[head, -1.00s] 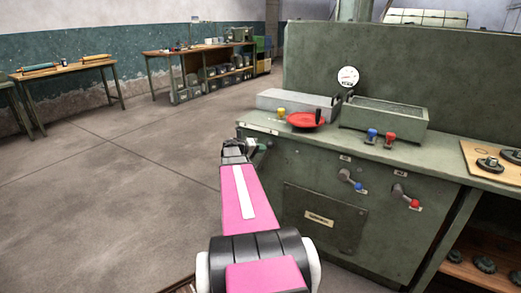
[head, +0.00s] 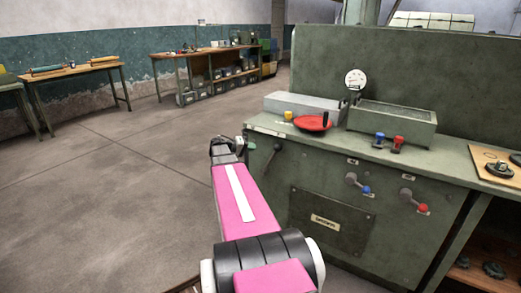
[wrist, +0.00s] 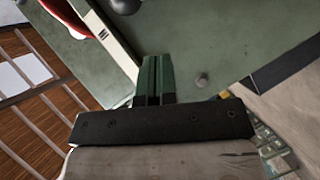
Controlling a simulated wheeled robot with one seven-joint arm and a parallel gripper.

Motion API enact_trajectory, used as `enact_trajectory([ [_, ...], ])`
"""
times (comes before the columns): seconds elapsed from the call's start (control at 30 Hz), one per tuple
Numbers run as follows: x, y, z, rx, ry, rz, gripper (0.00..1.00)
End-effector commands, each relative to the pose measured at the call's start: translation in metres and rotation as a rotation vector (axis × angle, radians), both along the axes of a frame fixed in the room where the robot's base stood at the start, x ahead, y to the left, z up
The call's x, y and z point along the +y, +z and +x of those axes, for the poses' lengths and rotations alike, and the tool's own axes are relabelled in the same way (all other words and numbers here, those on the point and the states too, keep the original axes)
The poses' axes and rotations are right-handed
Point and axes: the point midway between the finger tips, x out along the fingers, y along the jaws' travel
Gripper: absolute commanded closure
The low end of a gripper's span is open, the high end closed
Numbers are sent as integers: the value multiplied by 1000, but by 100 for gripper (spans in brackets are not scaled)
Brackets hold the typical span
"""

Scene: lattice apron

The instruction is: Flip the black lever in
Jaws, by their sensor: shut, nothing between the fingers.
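The black lever (head: 275,151) is at the upper left of the green machine's front panel. Its dark knob is up and to the right, with the arm slanting down to the left. My gripper (head: 249,146) is just left of the lever in the head view, with a visible gap between them. In the wrist view its green fingers (wrist: 155,80) are together and empty. A dark rounded knob (wrist: 121,4), probably the black lever's, is cut off by the top edge there.
A blue-knobbed lever (head: 359,184) and a red-knobbed lever (head: 415,202) are further right on the front panel. Open floor (head: 120,190) lies to the left.

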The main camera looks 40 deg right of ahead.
Motion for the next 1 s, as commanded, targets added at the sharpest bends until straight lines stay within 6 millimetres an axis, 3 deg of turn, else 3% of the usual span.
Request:
enact_trajectory([
  [0.1, 19, 5, 3, -1, 2, 0, 100],
  [0.3, 34, 8, 6, -1, 2, 0, 100],
  [1.0, 43, 3, 3, 5, 9, 25, 100],
])
